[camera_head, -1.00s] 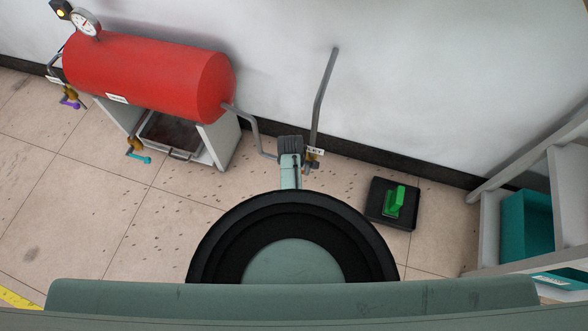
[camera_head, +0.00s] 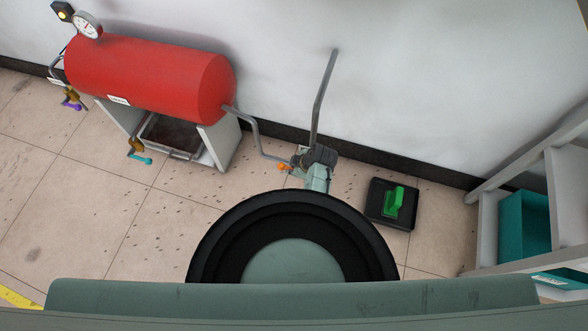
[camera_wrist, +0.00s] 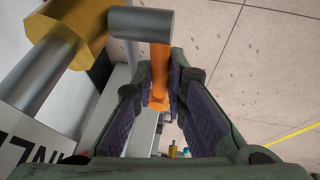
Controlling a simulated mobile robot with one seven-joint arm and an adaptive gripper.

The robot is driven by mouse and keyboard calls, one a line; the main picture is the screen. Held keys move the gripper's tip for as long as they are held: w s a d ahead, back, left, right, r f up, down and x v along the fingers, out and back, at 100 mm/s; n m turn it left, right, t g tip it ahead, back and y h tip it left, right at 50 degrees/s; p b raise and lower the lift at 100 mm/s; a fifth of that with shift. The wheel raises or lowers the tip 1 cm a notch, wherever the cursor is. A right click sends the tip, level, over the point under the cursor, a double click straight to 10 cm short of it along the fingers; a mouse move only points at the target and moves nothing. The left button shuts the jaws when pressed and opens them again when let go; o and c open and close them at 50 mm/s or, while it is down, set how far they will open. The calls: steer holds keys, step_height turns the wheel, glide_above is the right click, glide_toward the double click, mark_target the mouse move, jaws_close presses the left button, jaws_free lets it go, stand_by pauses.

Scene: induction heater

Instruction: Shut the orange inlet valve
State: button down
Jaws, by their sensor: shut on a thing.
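The orange inlet valve handle (camera_wrist: 158,72) shows in the wrist view between the two finger pads of my gripper (camera_wrist: 160,92), which is shut on it. The handle hangs from a grey cylindrical stem (camera_wrist: 140,23) beside the brass valve body (camera_wrist: 78,28). In the head view a bit of the orange handle (camera_head: 283,167) sticks out left of my gripper (camera_head: 300,158), by the foot of the upright pipe. My gripper and wrist hide the valve body there. A partly cut-off label (camera_wrist: 40,152) lies below the valve in the wrist view.
The red tank (camera_head: 150,78) stands at the left, with purple (camera_head: 71,100) and teal (camera_head: 141,158) valve handles. A grey pipe (camera_head: 322,95) rises along the wall.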

stand_by(0.3)
steer(key=c, duration=1.6)
jaws_free()
steer(key=shift+r, duration=0.15)
steer(key=v, duration=1.2)
steer(key=shift+s+d, duration=0.1)
steer(key=shift+d, duration=0.05)
